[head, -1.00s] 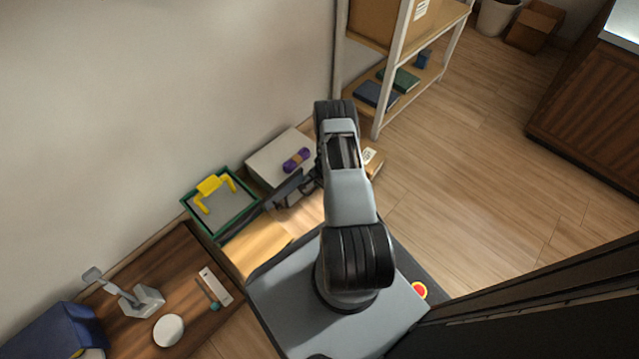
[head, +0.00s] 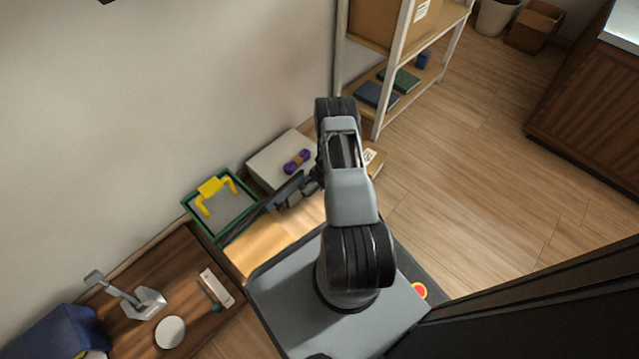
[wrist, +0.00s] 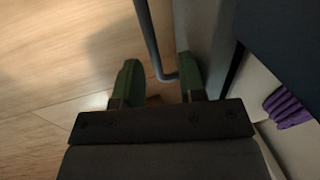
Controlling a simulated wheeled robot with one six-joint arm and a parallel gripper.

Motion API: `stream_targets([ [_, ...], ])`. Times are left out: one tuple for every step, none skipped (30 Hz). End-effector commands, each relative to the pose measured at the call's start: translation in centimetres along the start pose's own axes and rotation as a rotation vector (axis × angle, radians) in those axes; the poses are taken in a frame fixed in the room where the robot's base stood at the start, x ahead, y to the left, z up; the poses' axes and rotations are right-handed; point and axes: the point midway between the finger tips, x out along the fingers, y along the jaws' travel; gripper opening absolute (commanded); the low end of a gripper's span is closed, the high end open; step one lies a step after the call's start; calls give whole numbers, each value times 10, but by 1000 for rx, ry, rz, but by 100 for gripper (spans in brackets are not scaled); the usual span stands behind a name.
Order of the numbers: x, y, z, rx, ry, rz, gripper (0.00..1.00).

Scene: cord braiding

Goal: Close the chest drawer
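In the wrist view my gripper (wrist: 155,88) has its two green fingers spread apart. A thin grey bar handle (wrist: 150,40) comes down between them, with its bent end close to the right finger. The handle stands in front of a pale grey panel (wrist: 203,40), which looks like the drawer front; a narrow dark gap shows along its right side. I see no firm grip on the handle. How far the drawer is out cannot be told.
A green-rimmed tray (head: 189,209) with a yellow item and a white box (head: 268,165) with a purple cord bundle (head: 297,160) are close by. A dark wood table (head: 190,262) stands at left, a shelf (head: 455,18) behind. Open floor (head: 470,150) lies right.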

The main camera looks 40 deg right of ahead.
Motion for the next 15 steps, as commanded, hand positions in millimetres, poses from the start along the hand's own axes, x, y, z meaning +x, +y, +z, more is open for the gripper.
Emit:
stream_targets([
  [-14,-2,-1,0,1,-1,37],
  [-20,-2,-1,2,2,-1,37],
  [-28,-2,-1,0,1,-1,37],
  [-35,-2,-1,1,2,-2,37],
  [-41,-2,-1,1,2,-1,37],
  [-50,-2,-1,1,2,-2,37],
  [-56,-2,-1,1,2,-1,37],
  [-62,-2,-1,0,2,-1,37],
  [-70,-2,-1,0,2,-2,37],
  [-75,-2,0,0,1,-1,37],
  [-81,-2,-1,0,2,-2,37],
  [-88,-2,0,0,1,-1,37],
  [-93,-2,0,-1,2,-2,37],
  [-97,-2,0,-1,2,-2,37],
  [-103,-2,0,-1,1,-1,37],
])
